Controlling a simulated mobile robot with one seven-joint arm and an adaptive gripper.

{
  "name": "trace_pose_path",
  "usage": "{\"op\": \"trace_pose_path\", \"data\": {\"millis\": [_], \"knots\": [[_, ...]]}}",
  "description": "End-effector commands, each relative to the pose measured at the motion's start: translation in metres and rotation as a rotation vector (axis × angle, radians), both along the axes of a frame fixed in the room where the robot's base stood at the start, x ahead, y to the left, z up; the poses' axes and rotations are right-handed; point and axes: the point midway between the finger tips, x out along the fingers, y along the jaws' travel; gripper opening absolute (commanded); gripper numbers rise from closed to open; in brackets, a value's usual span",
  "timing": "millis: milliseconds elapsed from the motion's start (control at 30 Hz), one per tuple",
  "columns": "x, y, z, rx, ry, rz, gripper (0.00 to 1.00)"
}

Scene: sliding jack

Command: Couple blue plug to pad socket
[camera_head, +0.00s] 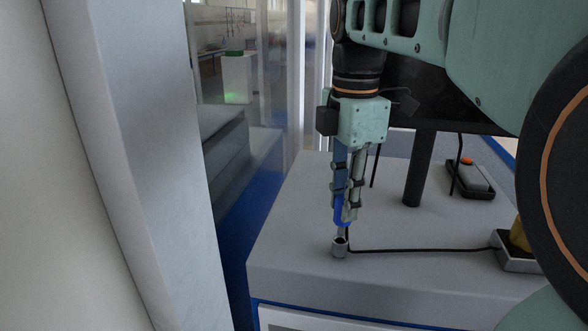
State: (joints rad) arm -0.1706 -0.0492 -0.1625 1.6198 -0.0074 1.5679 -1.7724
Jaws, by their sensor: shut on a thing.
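My gripper (345,208) points straight down over the front left part of the grey bench. It is shut on the blue plug (340,213), of which a curved blue piece shows at the fingertips. A small grey metal cylinder (339,250) with a dark top opening stands on the bench just below the plug. The plug's lower end is close above it; I cannot tell whether they touch. I cannot tell for sure which part is the pad socket.
A thin black cable (420,250) runs from beside the cylinder to a small grey box (517,262) with a yellow part at right. A dark device with an orange button (467,161) lies behind. A dark post (418,170) rises from the bench (300,220). A pale column (130,130) stands left.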

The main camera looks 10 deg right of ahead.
Motion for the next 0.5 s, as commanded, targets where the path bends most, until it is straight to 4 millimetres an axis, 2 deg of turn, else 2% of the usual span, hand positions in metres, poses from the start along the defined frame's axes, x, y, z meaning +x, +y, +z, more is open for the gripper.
{"op": "trace_pose_path", "data": {"millis": [500], "knots": [[-0.0001, -0.0001, -0.0098, 0.0, 0.0, 0.0, 0.0]]}}
